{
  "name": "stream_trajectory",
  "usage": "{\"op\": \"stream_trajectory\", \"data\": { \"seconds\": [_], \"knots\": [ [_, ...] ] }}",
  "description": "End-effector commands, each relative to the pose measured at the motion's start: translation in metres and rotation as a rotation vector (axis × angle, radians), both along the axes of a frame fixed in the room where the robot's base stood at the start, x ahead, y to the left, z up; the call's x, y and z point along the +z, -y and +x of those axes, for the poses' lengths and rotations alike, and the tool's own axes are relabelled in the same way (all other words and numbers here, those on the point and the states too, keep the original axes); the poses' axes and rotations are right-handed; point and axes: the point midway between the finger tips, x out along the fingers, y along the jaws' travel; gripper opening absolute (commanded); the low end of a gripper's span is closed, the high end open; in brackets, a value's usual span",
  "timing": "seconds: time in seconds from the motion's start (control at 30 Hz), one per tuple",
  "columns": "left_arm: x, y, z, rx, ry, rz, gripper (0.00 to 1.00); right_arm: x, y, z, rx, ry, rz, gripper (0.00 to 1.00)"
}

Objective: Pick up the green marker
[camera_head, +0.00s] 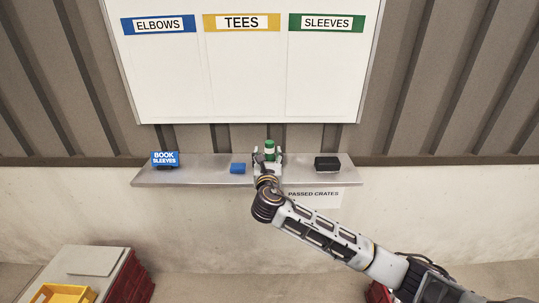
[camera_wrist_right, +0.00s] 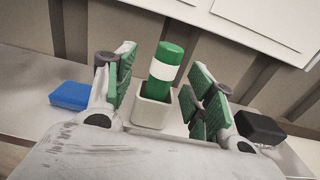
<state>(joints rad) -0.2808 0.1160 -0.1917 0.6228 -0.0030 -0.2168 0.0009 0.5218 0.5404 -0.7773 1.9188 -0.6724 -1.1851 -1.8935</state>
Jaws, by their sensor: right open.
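The green marker (camera_head: 270,149) has a white band and stands upright above the shelf, beneath the whiteboard. In the right wrist view the marker (camera_wrist_right: 167,70) stands in a small pale holder (camera_wrist_right: 152,110). My right gripper (camera_head: 267,158) reaches up to it from below right. In the right wrist view my right gripper (camera_wrist_right: 165,88) is open, with its green-padded fingers on either side of the marker and a gap visible on both sides. My left gripper is not in view.
A metal shelf (camera_head: 205,176) carries a blue block (camera_head: 238,168), a black block (camera_head: 327,163) and a blue "BOOK SLEEVES" sign (camera_head: 165,159). A whiteboard (camera_head: 245,80) hangs above. A yellow crate (camera_head: 65,294) is at lower left.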

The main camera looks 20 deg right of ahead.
Motion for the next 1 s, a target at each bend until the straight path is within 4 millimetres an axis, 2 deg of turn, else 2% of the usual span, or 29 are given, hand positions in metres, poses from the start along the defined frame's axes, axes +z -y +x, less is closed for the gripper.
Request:
{"op": "stream_trajectory", "data": {
  "seconds": [0.37,0.67,0.8,1.0],
  "knots": [
    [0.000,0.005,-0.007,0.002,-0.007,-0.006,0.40,0.000,0.003,0.005,-0.001,0.001,0.000,0.54],
    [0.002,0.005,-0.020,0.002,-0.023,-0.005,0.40,-0.002,0.016,0.030,-0.002,0.001,0.000,0.54],
    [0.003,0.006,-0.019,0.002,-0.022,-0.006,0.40,-0.002,0.019,0.041,-0.002,0.001,0.000,0.54],
    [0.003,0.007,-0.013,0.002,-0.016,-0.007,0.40,-0.003,0.021,0.048,0.000,0.000,0.001,0.54]
  ]
}}
